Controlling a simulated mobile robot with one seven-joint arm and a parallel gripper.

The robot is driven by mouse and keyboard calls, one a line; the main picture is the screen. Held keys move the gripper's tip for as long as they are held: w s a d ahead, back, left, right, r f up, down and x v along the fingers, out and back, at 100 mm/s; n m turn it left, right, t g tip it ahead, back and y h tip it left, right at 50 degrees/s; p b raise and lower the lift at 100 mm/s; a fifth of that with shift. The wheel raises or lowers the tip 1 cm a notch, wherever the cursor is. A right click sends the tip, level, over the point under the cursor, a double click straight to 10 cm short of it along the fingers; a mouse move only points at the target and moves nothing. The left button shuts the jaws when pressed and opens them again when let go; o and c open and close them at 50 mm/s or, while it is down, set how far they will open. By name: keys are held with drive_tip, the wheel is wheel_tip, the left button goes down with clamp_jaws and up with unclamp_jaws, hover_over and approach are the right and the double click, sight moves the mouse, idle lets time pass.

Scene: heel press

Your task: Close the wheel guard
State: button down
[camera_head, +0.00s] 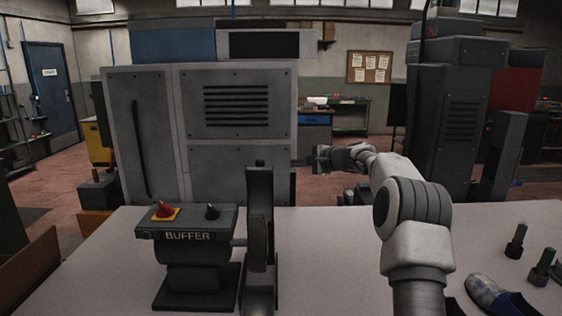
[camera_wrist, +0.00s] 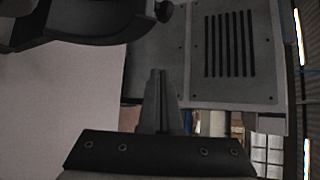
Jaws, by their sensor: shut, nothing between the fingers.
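The grey buffer (camera_head: 187,240) stands on the table at left centre, with a "BUFFER" label, a red knob on a yellow plate and a black knob. On its right side is a narrow, upright dark wheel guard (camera_head: 260,188), seen nearly edge-on; the wheel inside is hard to make out, and I cannot tell how far the guard is open. In the wrist view a dark curved part of the buffer (camera_wrist: 75,38) with a round knob (camera_wrist: 163,11) fills the upper left. My gripper (camera_head: 318,158) is shut and empty, in the air right of and beyond the guard, apart from it.
The pale table (camera_head: 330,260) is clear between the buffer and my arm. A large grey cabinet (camera_head: 235,130) stands behind the table.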

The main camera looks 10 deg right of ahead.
drive_tip(key=w+a+f+p, duration=0.1)
drive_tip(key=w+a+p, duration=0.3)
drive_tip(key=a, duration=0.3)
drive_tip(key=shift+w+a+f+p, duration=0.25)
drive_tip(key=shift+w+f+p, duration=0.15)
drive_tip(key=shift+w, duration=0.1)
idle(0.6)
drive_tip(key=shift+s+f+b, duration=0.1)
drive_tip(key=shift+s+b, duration=0.1)
drive_tip(key=shift+b, duration=0.65)
drive_tip(key=shift+s+a+r+t+b, duration=0.1)
drive_tip(key=shift+s+r+t+b, duration=0.15)
drive_tip(key=shift+b, duration=0.35)
